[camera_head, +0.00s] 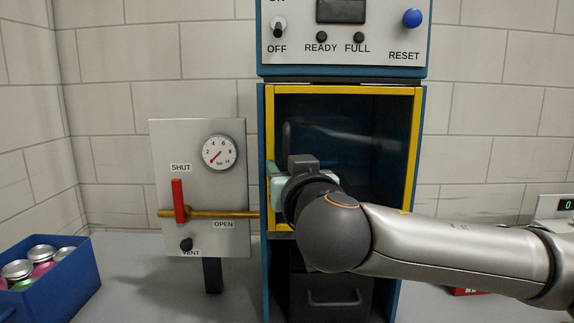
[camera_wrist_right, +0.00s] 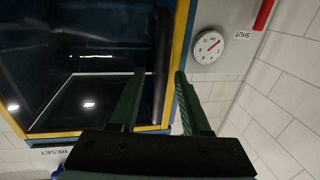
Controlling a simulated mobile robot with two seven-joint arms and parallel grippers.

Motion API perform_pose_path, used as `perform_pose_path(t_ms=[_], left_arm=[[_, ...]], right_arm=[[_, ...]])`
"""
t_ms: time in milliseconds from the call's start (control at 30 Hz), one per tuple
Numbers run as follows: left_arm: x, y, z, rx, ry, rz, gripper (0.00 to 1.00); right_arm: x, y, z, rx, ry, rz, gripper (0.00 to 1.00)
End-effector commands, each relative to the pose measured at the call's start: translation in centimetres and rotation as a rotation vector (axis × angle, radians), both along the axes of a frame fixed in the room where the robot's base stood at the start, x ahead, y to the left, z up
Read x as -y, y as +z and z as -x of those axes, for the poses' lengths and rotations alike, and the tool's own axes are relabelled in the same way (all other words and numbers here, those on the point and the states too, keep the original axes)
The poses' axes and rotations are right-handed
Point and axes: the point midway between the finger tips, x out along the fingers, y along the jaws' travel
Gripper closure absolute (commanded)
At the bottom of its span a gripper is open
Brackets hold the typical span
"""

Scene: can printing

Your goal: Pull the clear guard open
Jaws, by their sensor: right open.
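The clear guard (camera_head: 345,140) is a see-through pane in a yellow frame on the blue machine, and it looks shut. In the right wrist view the guard (camera_wrist_right: 90,60) shows glossy, with a black bar handle (camera_wrist_right: 161,55) along one side. In the head view the upper end of the handle (camera_head: 287,135) shows at the guard's left; my right gripper hides the rest. My right gripper (camera_head: 277,180) is at that left side. In the wrist view its green fingers (camera_wrist_right: 160,85) are open, one on each side of the handle, with gaps visible. My left gripper is not in view.
Left of the guard stands a grey panel (camera_head: 165,145) with a gauge (camera_head: 218,153), a red lever (camera_head: 178,200) and a brass pipe (camera_head: 205,214). A blue crate (camera_head: 62,290) of cans is at the lower left. A dark drawer (camera_head: 330,293) sits below the guard.

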Motion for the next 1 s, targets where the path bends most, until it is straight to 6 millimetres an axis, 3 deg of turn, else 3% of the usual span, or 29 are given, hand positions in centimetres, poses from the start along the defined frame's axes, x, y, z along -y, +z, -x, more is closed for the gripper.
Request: perform_pose_path(t_ms=[200, 600, 1000], left_arm=[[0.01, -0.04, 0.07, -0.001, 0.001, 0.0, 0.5], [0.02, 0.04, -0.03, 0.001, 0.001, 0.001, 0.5], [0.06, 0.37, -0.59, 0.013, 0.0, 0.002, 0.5]], right_arm=[[-0.02, -0.01, 0.01, 0.0, 0.0, 0.0, 0.54], [-0.01, -0.01, 0.02, 0.0, 0.0, 0.001, 0.99], [0.02, -0.02, 0.02, 0.0, -0.001, 0.001, 1.0]])
